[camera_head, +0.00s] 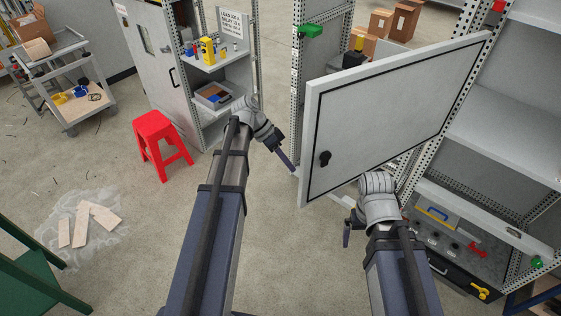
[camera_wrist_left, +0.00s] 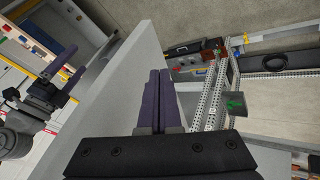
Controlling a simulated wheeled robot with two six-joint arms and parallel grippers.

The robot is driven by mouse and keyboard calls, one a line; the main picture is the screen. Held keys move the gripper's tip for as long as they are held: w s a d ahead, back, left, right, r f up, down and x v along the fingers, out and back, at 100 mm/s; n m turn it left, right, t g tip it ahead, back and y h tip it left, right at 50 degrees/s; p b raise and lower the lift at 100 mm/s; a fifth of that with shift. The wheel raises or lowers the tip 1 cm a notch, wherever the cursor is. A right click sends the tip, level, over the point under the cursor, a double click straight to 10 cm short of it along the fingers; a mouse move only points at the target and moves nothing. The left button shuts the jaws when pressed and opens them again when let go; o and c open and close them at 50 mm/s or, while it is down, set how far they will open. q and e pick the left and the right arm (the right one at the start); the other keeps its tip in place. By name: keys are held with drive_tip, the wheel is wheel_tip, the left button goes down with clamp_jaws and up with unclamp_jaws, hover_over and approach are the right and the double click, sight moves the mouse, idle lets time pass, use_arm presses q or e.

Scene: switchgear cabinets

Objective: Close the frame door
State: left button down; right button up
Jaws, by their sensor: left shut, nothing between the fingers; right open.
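The frame door (camera_head: 385,115) is a light grey panel with a dark seal line and a black knob (camera_head: 324,158). It stands open, swung out from the perforated cabinet frame (camera_head: 460,85) on the right. My left gripper (camera_head: 290,168) is shut and empty, just left of the door's free edge; whether it touches the door I cannot tell. In the left wrist view, its closed fingers (camera_wrist_left: 160,100) lie beside the door panel (camera_wrist_left: 110,105). My right gripper (camera_head: 347,232) is below the door's lower edge, fingers pointing down, open, and partly hidden by the wrist.
A red stool (camera_head: 160,140) stands left of my left arm. An open cabinet with shelves (camera_head: 215,60) is behind it. Cardboard boxes (camera_head: 385,22) are at the back. A lower compartment (camera_head: 450,235) holds colored parts.

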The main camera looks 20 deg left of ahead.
use_arm(q)
drive_tip(key=d, duration=0.1)
drive_tip(key=s+d, duration=0.2)
drive_tip(key=shift+s+d+f, duration=0.25)
drive_tip(key=shift+d, duration=0.1)
drive_tip(key=shift+s+d, duration=0.1)
